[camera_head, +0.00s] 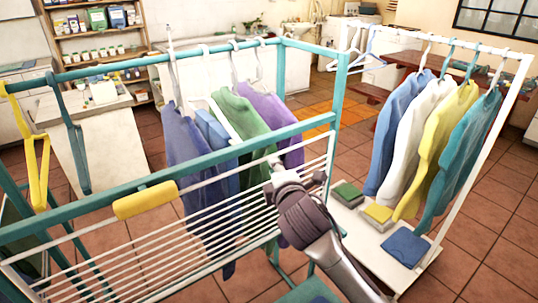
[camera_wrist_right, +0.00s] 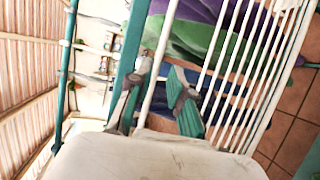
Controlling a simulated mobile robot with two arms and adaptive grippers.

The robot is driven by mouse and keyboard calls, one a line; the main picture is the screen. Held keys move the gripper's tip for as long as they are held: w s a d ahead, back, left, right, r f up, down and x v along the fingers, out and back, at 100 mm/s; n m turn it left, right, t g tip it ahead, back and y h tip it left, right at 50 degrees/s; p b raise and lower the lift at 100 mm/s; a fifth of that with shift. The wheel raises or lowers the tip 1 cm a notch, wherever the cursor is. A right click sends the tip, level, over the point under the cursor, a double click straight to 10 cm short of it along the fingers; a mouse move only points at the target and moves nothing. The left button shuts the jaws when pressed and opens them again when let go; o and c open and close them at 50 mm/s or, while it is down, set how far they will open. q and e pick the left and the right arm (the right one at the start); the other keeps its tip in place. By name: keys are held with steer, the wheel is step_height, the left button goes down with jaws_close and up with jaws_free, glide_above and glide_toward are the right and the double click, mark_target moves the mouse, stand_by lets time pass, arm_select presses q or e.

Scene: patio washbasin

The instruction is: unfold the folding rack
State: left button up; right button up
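The folding rack has a teal frame (camera_head: 210,150) and a panel of thin white rods (camera_head: 190,225). The panel slants below the front teal bar, and a yellow grip (camera_head: 146,199) sits on its upper white rail. My right gripper (camera_head: 276,168) is at the panel's right end, near the rail and the front teal bar. In the right wrist view, my right gripper (camera_wrist_right: 158,95) has its fingers apart, with a white rail (camera_wrist_right: 160,60) between them. Contact with the rail is unclear. The teal bar (camera_wrist_right: 131,45) runs close beside it. My left gripper is not in view.
Garments, including a green one (camera_head: 240,122), hang on the rack's back bar. Yellow (camera_head: 35,150) and blue (camera_head: 75,145) hangers hang at left. A white clothes rail (camera_head: 490,140) with several garments stands right, folded cloths on its base (camera_head: 350,225). Tiled floor shows at lower right.

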mark_target(269, 157)
steer(key=p+x, duration=0.1)
steer(key=x, duration=0.6)
steer(key=shift+w, duration=0.2)
jaws_close()
